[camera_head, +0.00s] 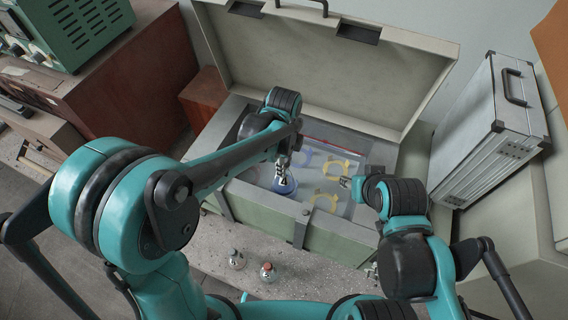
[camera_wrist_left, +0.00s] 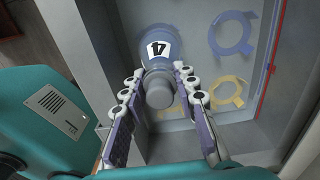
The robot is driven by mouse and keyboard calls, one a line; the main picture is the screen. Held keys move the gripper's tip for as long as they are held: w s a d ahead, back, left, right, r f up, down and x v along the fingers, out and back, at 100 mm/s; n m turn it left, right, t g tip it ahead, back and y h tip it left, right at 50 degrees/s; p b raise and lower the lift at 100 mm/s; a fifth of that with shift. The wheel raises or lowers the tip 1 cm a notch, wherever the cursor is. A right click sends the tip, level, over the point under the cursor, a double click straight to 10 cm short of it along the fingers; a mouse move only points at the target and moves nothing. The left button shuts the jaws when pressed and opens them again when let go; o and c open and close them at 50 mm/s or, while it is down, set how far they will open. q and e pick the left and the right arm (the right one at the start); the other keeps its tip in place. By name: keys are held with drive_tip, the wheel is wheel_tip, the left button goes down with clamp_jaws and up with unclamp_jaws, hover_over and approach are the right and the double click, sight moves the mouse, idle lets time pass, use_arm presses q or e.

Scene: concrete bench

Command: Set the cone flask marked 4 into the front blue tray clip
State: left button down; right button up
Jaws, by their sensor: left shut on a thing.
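The cone flask (camera_wrist_left: 158,52) is blue-grey, with a rounded stopper and a white label whose dark mark I cannot read surely as a 4. My left gripper (camera_head: 284,163) is shut on its upper end, one finger on each side in the left wrist view. In the head view the flask (camera_head: 284,185) is low inside the green case. Blue shows around its base, where the front blue clip may be; I cannot tell whether it is seated. My right gripper (camera_head: 347,182) is partly hidden by its wrist, over the case's right side.
Another blue clip (camera_head: 304,158) and yellow clips (camera_head: 327,201) are on the tray. The open lid (camera_head: 325,65) rises behind. Two small flasks, one dark-topped (camera_head: 236,259) and one red-topped (camera_head: 266,272), stand before the case. A silver case (camera_head: 490,125) stands right.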

use_arm(q)
drive_tip(key=shift+f, duration=0.15)
drive_tip(key=shift+f+b, duration=0.75)
drive_tip(key=shift+f, duration=0.1)
drive_tip(key=shift+f+b, duration=0.4)
drive_tip(key=shift+b, duration=0.15)
drive_tip(key=c, duration=0.5)
unclamp_jaws()
drive_tip(key=shift+c, duration=0.2)
drive_tip(key=shift+r, duration=0.1)
